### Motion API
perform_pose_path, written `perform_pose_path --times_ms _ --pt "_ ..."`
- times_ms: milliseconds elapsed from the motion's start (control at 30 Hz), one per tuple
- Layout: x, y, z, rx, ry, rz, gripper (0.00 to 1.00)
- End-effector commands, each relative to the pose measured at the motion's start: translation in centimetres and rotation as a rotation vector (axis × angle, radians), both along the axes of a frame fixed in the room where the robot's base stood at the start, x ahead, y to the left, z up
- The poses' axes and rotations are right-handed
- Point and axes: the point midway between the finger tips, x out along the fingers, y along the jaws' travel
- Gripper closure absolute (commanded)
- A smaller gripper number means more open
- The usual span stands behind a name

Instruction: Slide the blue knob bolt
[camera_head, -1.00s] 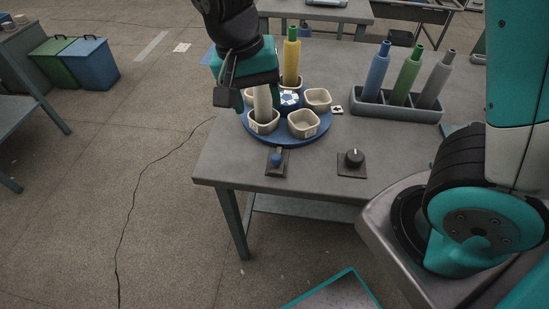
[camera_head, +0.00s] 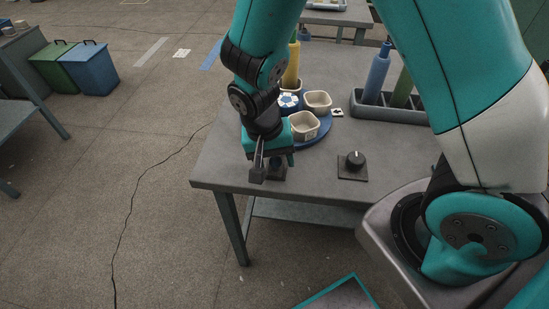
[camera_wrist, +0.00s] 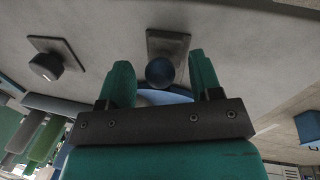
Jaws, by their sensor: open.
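The blue knob bolt is a dark blue round knob (camera_wrist: 160,72) on a small dark plate (camera_wrist: 170,43) on the table. In the wrist view the knob appears between my two green fingers. I cannot tell whether the fingers are down at its height or touching it. My gripper (camera_wrist: 160,62) is open and points down. In the head view my gripper (camera_head: 272,160) is at the table's front left, over the knob's plate (camera_head: 276,174). My gripper hides most of the knob there.
A black dial (camera_head: 355,160) on a square plate stands to the right on the table (camera_head: 318,178). Behind my gripper is a blue round tray (camera_head: 325,133) with beige cups. The table's front edge is close.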

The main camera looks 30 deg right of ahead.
Motion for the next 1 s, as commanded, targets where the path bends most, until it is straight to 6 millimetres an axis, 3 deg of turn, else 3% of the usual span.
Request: perform_pose_path --times_ms 233,500,1000 --pt "0.0 0.0 0.0 0.0 0.0 0.0 0.41" --pt "0.0 0.0 0.0 0.0 0.0 0.0 1.0" --pt "2.9 -2.1 0.0 0.0 -0.003 0.0 1.0"
